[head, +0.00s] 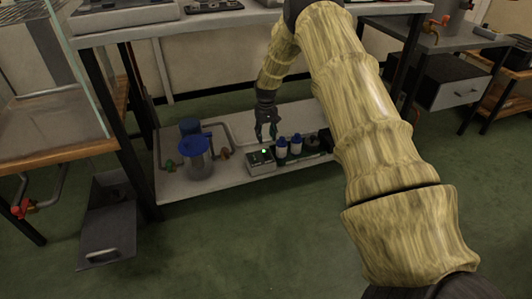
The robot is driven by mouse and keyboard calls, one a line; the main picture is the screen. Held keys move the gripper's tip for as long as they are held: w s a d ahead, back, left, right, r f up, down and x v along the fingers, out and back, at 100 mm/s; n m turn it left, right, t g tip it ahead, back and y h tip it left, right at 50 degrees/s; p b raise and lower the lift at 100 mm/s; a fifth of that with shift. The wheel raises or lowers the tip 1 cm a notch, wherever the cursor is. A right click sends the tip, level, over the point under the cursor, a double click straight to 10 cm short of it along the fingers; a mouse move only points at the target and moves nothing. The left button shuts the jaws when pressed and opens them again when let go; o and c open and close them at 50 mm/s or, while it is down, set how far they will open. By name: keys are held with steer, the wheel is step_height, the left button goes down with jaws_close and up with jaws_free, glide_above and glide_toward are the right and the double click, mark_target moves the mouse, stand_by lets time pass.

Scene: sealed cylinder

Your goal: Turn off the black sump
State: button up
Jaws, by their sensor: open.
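My gripper (267,134) hangs open, fingers down, over the low white shelf (180,186). It appears just above and behind a small grey box (261,162) with a lit green light on top; I cannot tell the exact gap. No label is readable, so I cannot tell for sure which thing is the black sump. A dark open bin (107,228) with a handle stands on the floor at the left. A clear vessel with a blue lid (194,145) stands on the shelf left of the box, with pipes and small coloured valves near it.
White bottles with blue caps (281,147) stand right of the grey box. My arm hides the shelf's right end. A worktop (140,30) overhangs the shelf. A glass tank (45,100) is at the left, with a red valve (22,207) below. The green floor in front is clear.

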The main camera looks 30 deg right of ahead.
mark_target(266, 154)
step_height(266, 154, down, 9)
steer(key=b, duration=0.4)
steer(key=shift+c, duration=0.2)
